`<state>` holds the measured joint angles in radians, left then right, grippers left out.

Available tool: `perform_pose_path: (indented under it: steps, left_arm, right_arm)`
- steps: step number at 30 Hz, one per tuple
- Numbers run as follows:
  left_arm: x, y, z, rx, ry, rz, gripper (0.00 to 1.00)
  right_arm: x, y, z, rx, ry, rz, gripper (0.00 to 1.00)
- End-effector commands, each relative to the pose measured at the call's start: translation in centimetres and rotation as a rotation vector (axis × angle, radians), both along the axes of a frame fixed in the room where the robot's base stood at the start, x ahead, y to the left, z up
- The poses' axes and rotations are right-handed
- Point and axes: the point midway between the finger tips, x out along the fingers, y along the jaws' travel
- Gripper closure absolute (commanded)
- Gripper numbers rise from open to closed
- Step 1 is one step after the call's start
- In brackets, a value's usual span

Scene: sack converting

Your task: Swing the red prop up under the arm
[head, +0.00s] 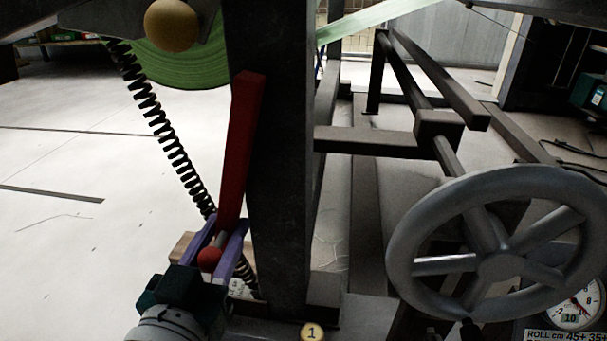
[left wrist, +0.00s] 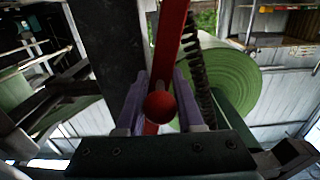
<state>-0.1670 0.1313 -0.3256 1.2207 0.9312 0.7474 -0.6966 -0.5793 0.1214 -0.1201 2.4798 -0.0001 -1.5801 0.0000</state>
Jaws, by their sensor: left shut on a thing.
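The red prop (head: 241,145) is a long bar beside the dark upright post. It leans slightly, its top end to the right. A red ball knob (head: 208,259) is at its lower end. My left gripper (head: 228,236) has its purple fingers on both sides of the prop's lower end, shut on it by the knob. In the left wrist view the red prop (left wrist: 172,45) runs up from between the fingers, with the knob (left wrist: 159,107) in front. The arm, a dark piece (head: 205,22) with a tan ball, is partly cut off at the top. My right gripper is not in view.
A dark post (head: 280,170) stands right of the prop. A black coil spring (head: 165,130) hangs to its left. A green roll (head: 190,65) is behind. A grey handwheel (head: 500,262) and a dial gauge (head: 578,308) are at the right. Floor at left is open.

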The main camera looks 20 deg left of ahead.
Motion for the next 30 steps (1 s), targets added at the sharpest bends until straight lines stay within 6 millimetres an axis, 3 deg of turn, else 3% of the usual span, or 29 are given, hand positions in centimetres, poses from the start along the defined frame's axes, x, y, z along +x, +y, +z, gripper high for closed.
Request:
perform_pose_path:
  steps: [10, 21, 30]
  left_arm:
    - [-0.1, 0.4, 0.1, -0.019, -0.002, 0.001, 1.0]
    - [-1.6, 6.3, 0.7, -0.257, -0.059, 0.002, 1.0]
    - [-1.8, 7.3, 0.7, -0.311, -0.072, 0.003, 1.0]
  right_arm:
    - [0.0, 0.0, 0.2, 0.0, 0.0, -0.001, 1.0]
    - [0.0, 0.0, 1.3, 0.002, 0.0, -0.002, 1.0]
    - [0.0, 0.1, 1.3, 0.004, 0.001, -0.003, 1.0]
